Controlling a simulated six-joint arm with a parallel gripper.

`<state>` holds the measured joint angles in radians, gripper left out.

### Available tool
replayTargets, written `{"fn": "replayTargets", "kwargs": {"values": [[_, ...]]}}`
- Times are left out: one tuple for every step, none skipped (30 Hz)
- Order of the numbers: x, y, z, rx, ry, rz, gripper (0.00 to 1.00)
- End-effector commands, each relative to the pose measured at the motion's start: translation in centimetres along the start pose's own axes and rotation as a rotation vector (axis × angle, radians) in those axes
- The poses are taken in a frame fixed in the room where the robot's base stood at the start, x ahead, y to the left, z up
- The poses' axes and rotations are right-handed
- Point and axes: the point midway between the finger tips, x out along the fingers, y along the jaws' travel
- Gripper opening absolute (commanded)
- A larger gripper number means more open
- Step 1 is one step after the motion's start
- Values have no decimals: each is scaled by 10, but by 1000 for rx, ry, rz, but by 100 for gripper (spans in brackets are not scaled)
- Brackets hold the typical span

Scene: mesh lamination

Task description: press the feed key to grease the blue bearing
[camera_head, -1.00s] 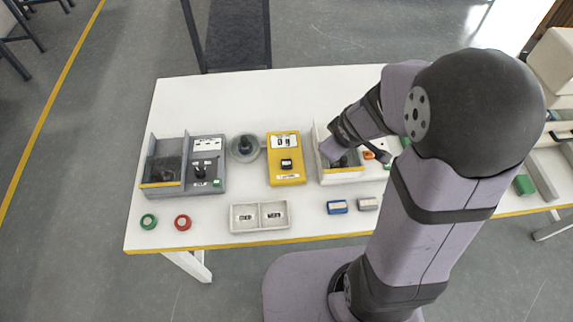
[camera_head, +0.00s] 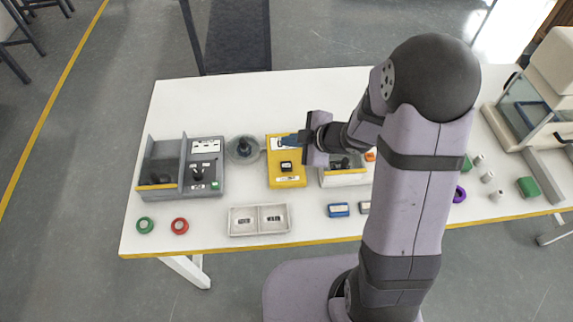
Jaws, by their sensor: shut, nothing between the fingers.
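A grey station (camera_head: 205,165) stands left and a pale open box (camera_head: 345,178) right of the yellow unit.

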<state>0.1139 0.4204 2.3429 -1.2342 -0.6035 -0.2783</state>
Motion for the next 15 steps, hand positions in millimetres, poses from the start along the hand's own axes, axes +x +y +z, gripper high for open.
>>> {"fn": "replayTargets", "kwargs": {"values": [[0, 0, 0, 0, -1, 0, 0], [0, 0, 0, 1, -1, 0, 0], [0, 0, 0, 1, -1, 0, 0], [0, 0, 0, 1, -1, 0, 0], [1, 0, 1, 1, -1, 0, 0], [2, -1, 1, 1, -1, 0, 0], [2, -2, 2, 1, -1, 0, 0], [3, -2, 2, 1, -2, 0, 0], [4, -3, 4, 1, -2, 0, 0], [6, -4, 4, 1, -2, 0, 0], [7, -5, 5, 1, -2, 0, 0], [9, -6, 7, 1, -2, 1, 0], [10, -8, 8, 1, -2, 1, 0], [12, -9, 9, 1, -2, 1, 0], [15, -11, 11, 1, -2, 1, 0]]}}
